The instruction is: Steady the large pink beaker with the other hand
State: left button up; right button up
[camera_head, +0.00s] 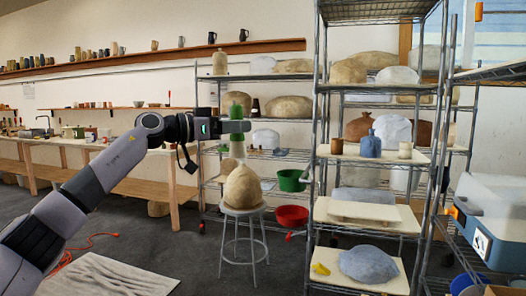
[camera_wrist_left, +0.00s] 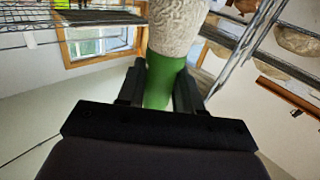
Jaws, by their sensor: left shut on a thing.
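I see no large pink beaker in either view. My left gripper (camera_head: 240,127) is raised near the middle of the head view. It is shut on a green upright object (camera_head: 237,149), which shows above and below the fingers. In the left wrist view the green object (camera_wrist_left: 162,82) sits between the two fingers (camera_wrist_left: 158,88), and a pale, rough-textured part (camera_wrist_left: 177,26) shows beyond it. I cannot tell whether that part belongs to the green object. My right gripper is not in view.
A tan wrapped form (camera_head: 242,188) stands on a round stool (camera_head: 243,210) below my left gripper. A green bowl (camera_head: 291,180) and a red bowl (camera_head: 291,215) are right of it. Metal shelving (camera_head: 318,130) with pots stands to the right. Open floor (camera_head: 205,265) lies in front.

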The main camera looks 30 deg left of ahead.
pick_arm(q)
jog(key=w+d+f+m+g+h, duration=0.1)
jog(key=d+f+h, duration=0.1)
jog(key=d+f, duration=1.4)
jog(key=shift+w+d+f+m+g, duration=0.3)
jog(key=shift+d+m, duration=0.1)
jog(key=shift+d, duration=0.45)
jog(key=shift+n, duration=0.4)
jog(key=s+d+f, duration=0.1)
jog(key=d+f, duration=0.1)
jog(key=s+d+f, duration=0.2)
jog(key=f, duration=0.1)
jog(key=s+d+f, duration=0.1)
jog(key=d+f, duration=0.1)
jog(key=shift+s+d+f, duration=0.2)
jog(key=shift+d+f, duration=0.1)
jog(key=shift+f, duration=0.05)
jog(key=shift+s+a+f+n+t+y, duration=0.55)
jog(key=shift+s+f+n+y, duration=0.6)
jog(key=shift+s+f+y, duration=1.2)
jog(key=shift+s+a+f+n+t+y, duration=0.2)
jog(key=shift+s+f+n+t+y, duration=0.8)
jog(key=shift+s+f, duration=1.45)
jog(key=shift+s+a+f+n+t+y, duration=0.45)
jog(key=shift+s+f+n+y, duration=1.25)
jog(key=shift+s, duration=1.55)
